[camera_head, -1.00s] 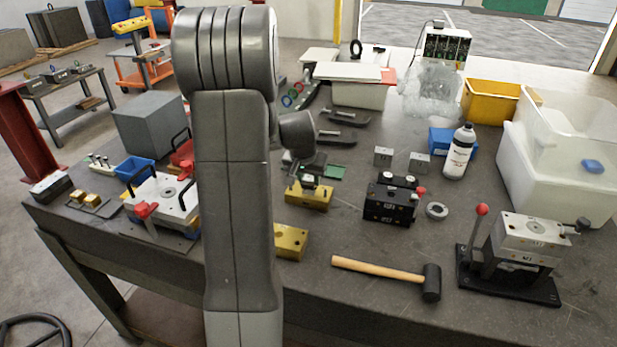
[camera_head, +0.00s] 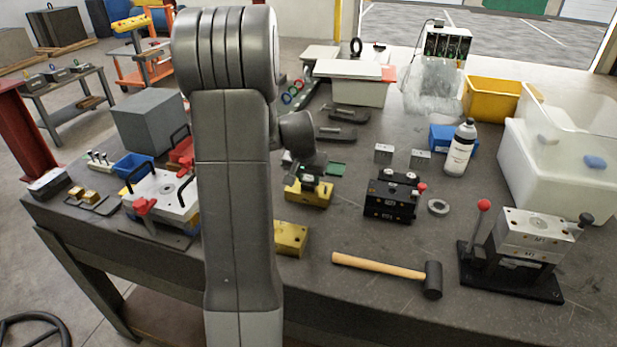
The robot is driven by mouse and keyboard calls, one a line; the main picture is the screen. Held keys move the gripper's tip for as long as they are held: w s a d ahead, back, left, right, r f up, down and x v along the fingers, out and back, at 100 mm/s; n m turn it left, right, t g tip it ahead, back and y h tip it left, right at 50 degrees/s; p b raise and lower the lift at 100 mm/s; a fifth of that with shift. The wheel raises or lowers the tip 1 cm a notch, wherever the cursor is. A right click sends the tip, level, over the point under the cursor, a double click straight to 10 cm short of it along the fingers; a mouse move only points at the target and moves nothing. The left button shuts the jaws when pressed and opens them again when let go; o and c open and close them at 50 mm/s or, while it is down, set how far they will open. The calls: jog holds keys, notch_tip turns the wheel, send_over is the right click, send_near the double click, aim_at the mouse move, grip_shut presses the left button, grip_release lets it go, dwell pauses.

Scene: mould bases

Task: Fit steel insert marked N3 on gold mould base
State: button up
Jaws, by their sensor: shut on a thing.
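A gold mould base (camera_head: 309,194) stands on the bench just right of my arm, with dark holes in its front. My gripper (camera_head: 309,178) is directly over its top, pointing down and shut on a small piece, taken to be the steel insert. The piece is mostly hidden by the fingers, so its mark and whether it touches the base cannot be told. A second gold block (camera_head: 291,239) lies nearer, partly behind my arm. Two small steel blocks (camera_head: 384,153) (camera_head: 420,159) stand behind to the right; their marks are too small to read.
A black fixture (camera_head: 391,199) stands right of the gold base, with a steel ring (camera_head: 438,207) beside it. A mallet (camera_head: 390,272) lies in front. A lever clamp (camera_head: 517,258) and a white bin (camera_head: 556,172) stand right. A bottle (camera_head: 460,149) is behind.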

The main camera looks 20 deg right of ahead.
jog(key=shift+f+b, duration=0.4)
jog(key=shift+f, duration=0.1)
jog(key=o, duration=1.3)
jog(key=b+v, duration=0.1)
jog(key=v, duration=1.2)
jog(key=shift+s+a+r, duration=0.1)
jog(key=shift+a+r, duration=0.05)
jog(key=shift+r, duration=0.25)
